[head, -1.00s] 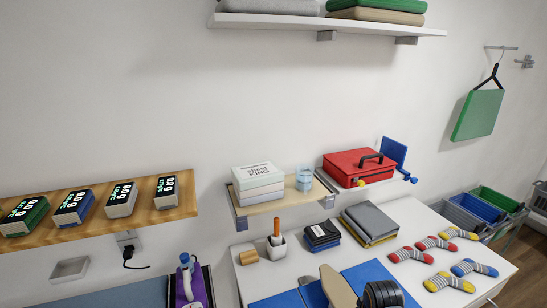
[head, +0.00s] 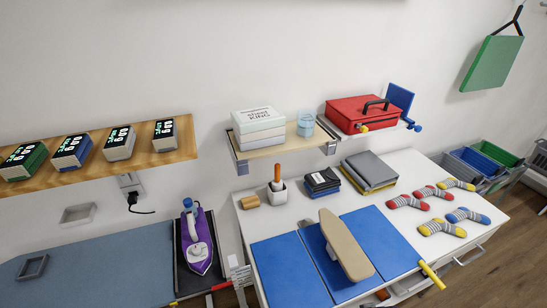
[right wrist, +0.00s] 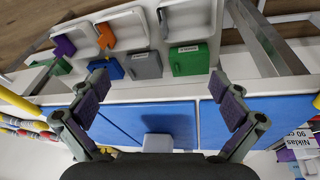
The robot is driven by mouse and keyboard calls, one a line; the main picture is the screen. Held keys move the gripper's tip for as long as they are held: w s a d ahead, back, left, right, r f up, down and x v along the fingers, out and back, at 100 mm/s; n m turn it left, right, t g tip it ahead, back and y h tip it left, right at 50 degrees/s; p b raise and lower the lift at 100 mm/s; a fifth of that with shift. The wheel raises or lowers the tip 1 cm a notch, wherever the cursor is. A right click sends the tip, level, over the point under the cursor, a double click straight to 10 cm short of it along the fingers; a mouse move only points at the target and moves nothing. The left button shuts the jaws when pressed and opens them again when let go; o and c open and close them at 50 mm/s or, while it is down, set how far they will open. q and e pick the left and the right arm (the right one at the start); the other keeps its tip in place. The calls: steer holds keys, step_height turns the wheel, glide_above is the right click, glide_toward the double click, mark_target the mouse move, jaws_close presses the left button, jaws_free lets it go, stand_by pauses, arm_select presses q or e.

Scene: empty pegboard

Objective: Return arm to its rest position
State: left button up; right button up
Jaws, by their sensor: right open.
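My right gripper (right wrist: 160,80) shows in the right wrist view with its two dark fingers spread wide and nothing between them. Beyond the fingers are blue panels (right wrist: 235,118) and a pale row of trays. Neither gripper shows in the head view, and no part of my arms is visible there now. My left gripper is in neither view.
The white table (head: 415,172) carries blue panels (head: 290,272), a beige board (head: 345,245), several striped socks (head: 435,192) and folded cloths (head: 370,170). A purple iron (head: 196,240) stands left. Above are a wooden shelf (head: 100,155) and a red case (head: 362,112).

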steer(key=s+d+f+g+b, duration=0.1)
steer(key=s+f+b, duration=0.3)
steer(key=f, duration=1.1)
steer(key=s+d+f+b, duration=0.1)
steer(key=s+f+b, duration=0.3)
steer(key=f, duration=1.1)
steer(key=s+f+b, duration=0.1)
steer(key=s+f, duration=1)
steer(key=s, duration=0.3)
steer(key=shift+s+d+f+g+b, duration=0.2)
steer(key=shift+s+d+g+b, duration=0.1)
steer(key=shift+d+g+b, duration=0.1)
